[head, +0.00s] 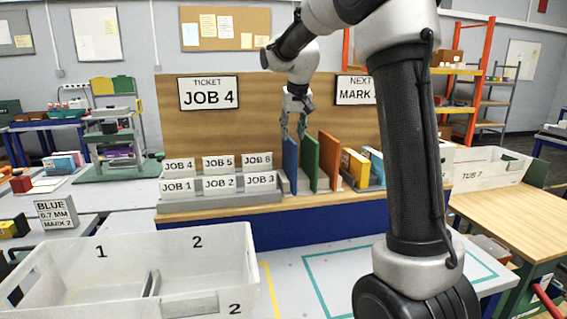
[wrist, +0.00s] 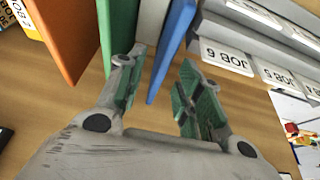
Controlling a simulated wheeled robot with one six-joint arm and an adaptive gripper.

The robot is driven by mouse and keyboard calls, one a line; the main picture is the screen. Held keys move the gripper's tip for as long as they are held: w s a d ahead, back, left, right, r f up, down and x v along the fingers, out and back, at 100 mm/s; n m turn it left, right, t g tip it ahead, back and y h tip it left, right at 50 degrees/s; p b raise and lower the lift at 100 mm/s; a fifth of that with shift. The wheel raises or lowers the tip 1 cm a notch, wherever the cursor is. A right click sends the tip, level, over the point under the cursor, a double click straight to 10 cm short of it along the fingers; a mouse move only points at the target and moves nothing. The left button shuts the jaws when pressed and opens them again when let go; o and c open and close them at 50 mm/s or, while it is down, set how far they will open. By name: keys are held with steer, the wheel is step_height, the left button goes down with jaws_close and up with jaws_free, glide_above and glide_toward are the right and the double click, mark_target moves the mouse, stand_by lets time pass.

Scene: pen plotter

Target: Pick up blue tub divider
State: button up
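The blue divider (head: 290,165) stands upright in a grey rack on the wooden bench, leftmost of the upright panels. Green (head: 309,165) and orange (head: 328,160) dividers stand to its right. My gripper (head: 293,124) is at the top of the blue divider in the head view. In the wrist view my gripper (wrist: 158,88) is open, with the blue divider (wrist: 172,50) between its two green-padded fingers. One finger sits between the blue and the green divider (wrist: 118,30). I see a gap beside the blue panel and cannot tell whether either finger touches it.
Job cards (head: 220,174) stand in a grey holder left of the dividers. Yellow boxes (head: 354,166) stand to the right. A white tub (head: 215,254) with compartments is at the front left. My arm crosses the right of the head view.

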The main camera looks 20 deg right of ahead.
mark_target(288, 150)
steer(key=shift+w+f, duration=0.35)
steer(key=shift+w, duration=0.4)
steer(key=shift+w+f, duration=0.2)
steer(key=shift+f, duration=0.15)
steer(key=shift+x, duration=3.45)
steer(key=shift+s+a+f, duration=0.1)
steer(key=shift+s+f, duration=0.05)
steer(key=shift+f, duration=0.15)
jaws_close()
